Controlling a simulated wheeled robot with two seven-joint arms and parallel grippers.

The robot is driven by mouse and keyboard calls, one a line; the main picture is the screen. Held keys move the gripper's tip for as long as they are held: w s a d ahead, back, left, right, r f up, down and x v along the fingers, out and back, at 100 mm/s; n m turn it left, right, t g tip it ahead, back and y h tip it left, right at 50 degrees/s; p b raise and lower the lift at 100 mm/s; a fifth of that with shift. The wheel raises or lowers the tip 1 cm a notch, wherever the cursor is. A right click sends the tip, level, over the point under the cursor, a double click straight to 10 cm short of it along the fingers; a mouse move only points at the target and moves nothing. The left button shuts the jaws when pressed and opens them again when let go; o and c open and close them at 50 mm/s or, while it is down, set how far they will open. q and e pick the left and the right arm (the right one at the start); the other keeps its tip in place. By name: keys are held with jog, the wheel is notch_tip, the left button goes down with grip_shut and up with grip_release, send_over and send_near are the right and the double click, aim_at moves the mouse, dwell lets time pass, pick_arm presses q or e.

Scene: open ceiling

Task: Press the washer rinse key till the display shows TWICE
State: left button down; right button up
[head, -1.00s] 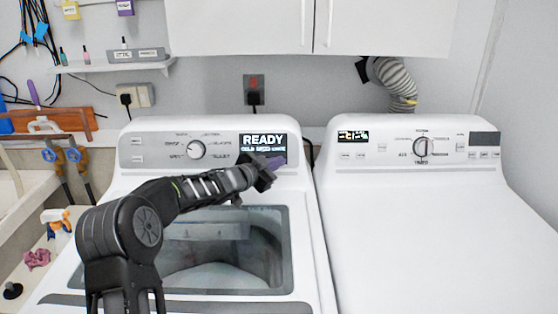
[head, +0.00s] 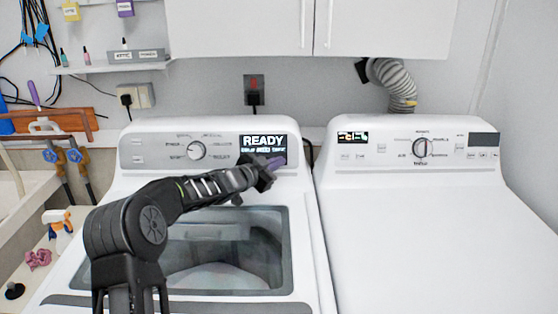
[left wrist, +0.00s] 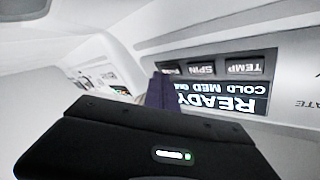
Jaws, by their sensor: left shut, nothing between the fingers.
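The washer (head: 305,235) stands at the left with its lid window (head: 185,285) closed. Its lit display (head: 263,141) reads READY; the smaller line beneath is partly covered in the head view. The left wrist view shows the display (left wrist: 222,100) upside down, with COLD, MED and a cut-off word starting "ON". The TEMP key (left wrist: 245,68), SPIN key (left wrist: 203,70) and a partly hidden third key (left wrist: 172,70) lie in a row beside it. My left gripper (head: 275,163) is shut and empty, its purple fingers (left wrist: 158,90) close to the third key; contact cannot be told. My right gripper is out of view.
A dryer (head: 430,220) with its own panel and knob stands to the right. Cabinets (head: 380,25) hang above. A sink ledge with a spray bottle (head: 58,228) is at the left.

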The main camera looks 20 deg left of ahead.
pick_arm(q)
jog(key=shift+w+a+p, duration=0.15)
jog(key=shift+w+p, duration=0.15)
jog(key=shift+p, duration=0.1)
dwell(0.3)
jog(key=shift+s+f, duration=0.1)
jog(key=shift+s, duration=0.2)
jog(key=shift+s+d+r+b, duration=0.2)
jog(key=shift+s+d+b, duration=0.1)
jog(key=shift+s+b, duration=0.05)
dwell(0.4)
jog(key=shift+s+d+r+b, duration=0.2)
jog(key=shift+s+b, duration=0.1)
jog(key=shift+s, duration=0.15)
jog(key=shift+s+d+r+b, duration=0.2)
jog(key=shift+s+d, duration=0.05)
jog(key=shift+s, duration=0.3)
jog(key=shift+s+d+r+b, duration=0.15)
jog(key=shift+s+d+r, duration=0.15)
jog(key=shift+s, duration=0.25)
jog(key=shift+s+d+r+b, duration=0.15)
jog(key=shift+s+d+b, duration=0.1)
jog(key=shift+s, duration=0.3)
